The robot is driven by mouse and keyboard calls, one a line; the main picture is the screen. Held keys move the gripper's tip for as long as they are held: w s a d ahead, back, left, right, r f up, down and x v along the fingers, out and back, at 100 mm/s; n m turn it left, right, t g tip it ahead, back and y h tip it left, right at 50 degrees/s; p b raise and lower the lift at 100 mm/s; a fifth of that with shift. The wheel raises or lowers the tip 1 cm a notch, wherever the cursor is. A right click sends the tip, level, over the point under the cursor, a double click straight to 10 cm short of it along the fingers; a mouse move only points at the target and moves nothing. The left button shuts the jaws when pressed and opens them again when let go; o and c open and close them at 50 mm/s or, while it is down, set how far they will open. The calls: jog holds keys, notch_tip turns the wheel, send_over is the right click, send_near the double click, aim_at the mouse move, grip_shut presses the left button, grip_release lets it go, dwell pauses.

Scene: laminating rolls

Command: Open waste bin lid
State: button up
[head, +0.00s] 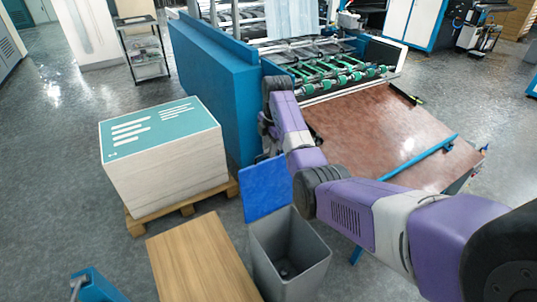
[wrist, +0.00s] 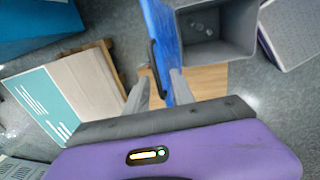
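The grey waste bin (head: 308,262) stands on the floor at the bottom middle of the head view, and I see into its inside. Its blue lid (head: 266,188) stands raised, nearly upright, along the far side. In the wrist view the lid (wrist: 160,35) shows nearly edge-on beside the open bin (wrist: 238,35), with a dark handle on its face. My gripper (wrist: 160,78) is open, with its two fingers apart and the lid's edge between them. The right finger is close to the lid; whether it touches I cannot tell. The head view does not show my fingers.
A stack of teal-topped sheets (head: 160,150) on a wooden pallet (head: 182,210) stands left of the bin. A wooden top (head: 200,262) is just left of the bin. The blue laminating machine (head: 215,85) and its brown board (head: 385,130) lie behind and right.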

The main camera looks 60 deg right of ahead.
jog(key=r, duration=0.4)
jog(key=shift+s+a, duration=0.1)
jog(key=shift+s, duration=0.15)
dwell(0.3)
